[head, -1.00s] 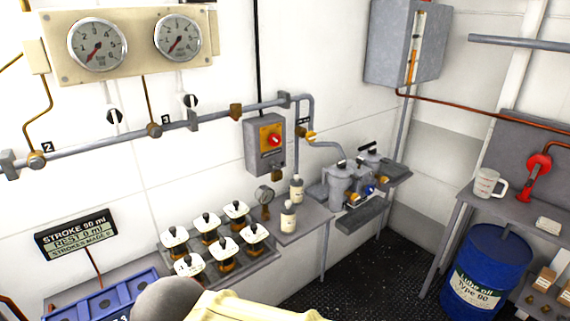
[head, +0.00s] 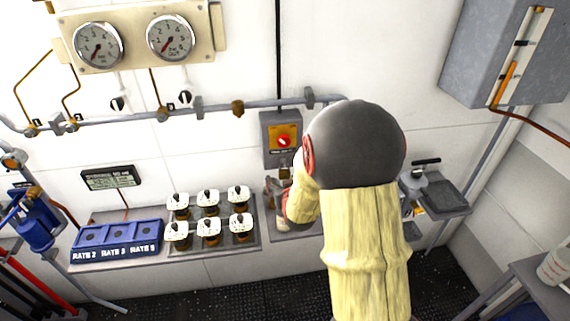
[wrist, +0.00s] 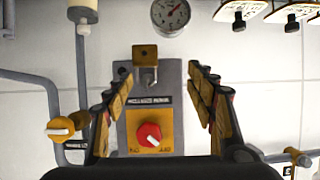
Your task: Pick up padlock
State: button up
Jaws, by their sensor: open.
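The brass padlock (wrist: 145,56) hangs on a hasp at the edge of a grey switch box (wrist: 150,115) with a yellow plate and red knob. The wrist view shows the box upside down. My gripper (wrist: 160,72) is open, one finger on each side of the padlock and box in the picture, with no visible contact. Its depth from the padlock is hard to judge. In the head view the padlock (head: 285,173) is small, under the switch box (head: 281,125), and my arm hides most of the gripper and nearby bench.
A pressure gauge (wrist: 170,14) stands near the padlock. A grey pipe (head: 215,107) runs along the wall behind. A grey cabinet (head: 500,50) hangs at right.

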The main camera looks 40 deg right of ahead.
aim_at(285, 172)
jog(key=shift+h, duration=0.4)
jog(key=shift+w+d+f, duration=0.55)
jog(key=shift+w+d, duration=0.35)
jog(key=shift+d, duration=0.1)
jog(key=shift+w+d+f, duration=0.55)
jog(key=shift+w+d, duration=0.35)
jog(key=shift+d, duration=0.15)
jog(key=shift+w+d+f, duration=0.55)
jog(key=shift+w+d, duration=0.35)
jog(key=shift+d, duration=0.1)
jog(key=c, duration=0.3)
jog(key=c, duration=1)
